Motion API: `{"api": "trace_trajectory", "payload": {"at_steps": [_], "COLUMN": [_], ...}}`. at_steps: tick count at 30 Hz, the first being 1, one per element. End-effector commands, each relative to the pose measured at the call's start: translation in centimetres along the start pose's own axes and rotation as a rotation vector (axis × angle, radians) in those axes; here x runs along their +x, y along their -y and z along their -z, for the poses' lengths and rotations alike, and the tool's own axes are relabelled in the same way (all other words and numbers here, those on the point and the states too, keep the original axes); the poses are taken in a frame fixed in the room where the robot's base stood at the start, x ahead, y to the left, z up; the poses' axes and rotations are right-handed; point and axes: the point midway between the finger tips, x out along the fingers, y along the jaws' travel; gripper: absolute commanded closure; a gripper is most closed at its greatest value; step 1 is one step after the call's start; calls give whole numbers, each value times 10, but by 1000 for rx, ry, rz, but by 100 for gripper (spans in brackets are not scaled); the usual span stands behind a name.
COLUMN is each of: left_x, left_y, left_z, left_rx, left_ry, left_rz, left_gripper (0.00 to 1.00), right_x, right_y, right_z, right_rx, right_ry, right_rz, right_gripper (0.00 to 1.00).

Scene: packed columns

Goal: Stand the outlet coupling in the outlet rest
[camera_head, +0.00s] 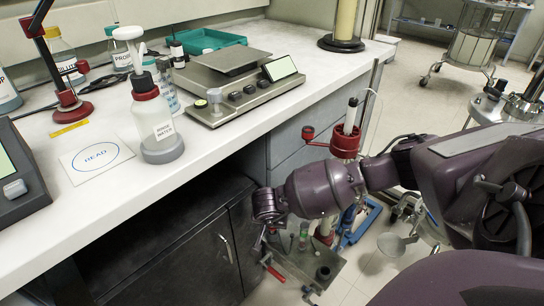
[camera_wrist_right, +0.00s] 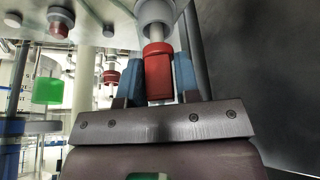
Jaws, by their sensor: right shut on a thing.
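My right gripper (camera_wrist_right: 159,78) has its blue fingers on either side of a red piece (camera_wrist_right: 158,62), which appears to be the outlet coupling, and is shut on it. A pale grey round fitting (camera_wrist_right: 156,14) is directly at the upper end of the red piece; I cannot tell whether they are joined. In the head view my right arm reaches in from the right, and its gripper (camera_head: 264,240) points down over a low grey plate. The coupling is not clear there. A small dark cup (camera_head: 323,272) stands on that plate; I cannot tell whether it is the outlet rest. My left gripper is not in view.
The low grey plate (camera_head: 338,262) carries several small parts and a red-handled piece (camera_head: 272,267). A red clamp (camera_head: 345,141) on an upright stands behind my arm. The white bench (camera_head: 108,200) and dark cabinet (camera_head: 185,255) lie to the left.

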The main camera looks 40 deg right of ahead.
Motion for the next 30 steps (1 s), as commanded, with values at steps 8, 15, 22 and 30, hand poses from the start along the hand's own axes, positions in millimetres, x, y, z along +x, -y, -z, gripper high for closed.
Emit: {"api": "trace_trajectory", "payload": {"at_steps": [8, 15, 22, 30], "left_x": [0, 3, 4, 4], "left_y": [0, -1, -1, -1], "left_z": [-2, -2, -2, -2], "left_rx": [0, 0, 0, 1], "left_ry": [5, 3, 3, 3], "left_rz": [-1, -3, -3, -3], "left_gripper": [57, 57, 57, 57], "right_x": [6, 10, 12, 12], "right_y": [0, 0, 0, 0], "right_z": [-3, -5, -5, -5], "right_rx": [0, -1, 0, 0], "right_ry": [1, 0, 0, 0], "right_rz": [0, 0, 0, 0], "right_gripper": [100, 100, 59, 40]}}
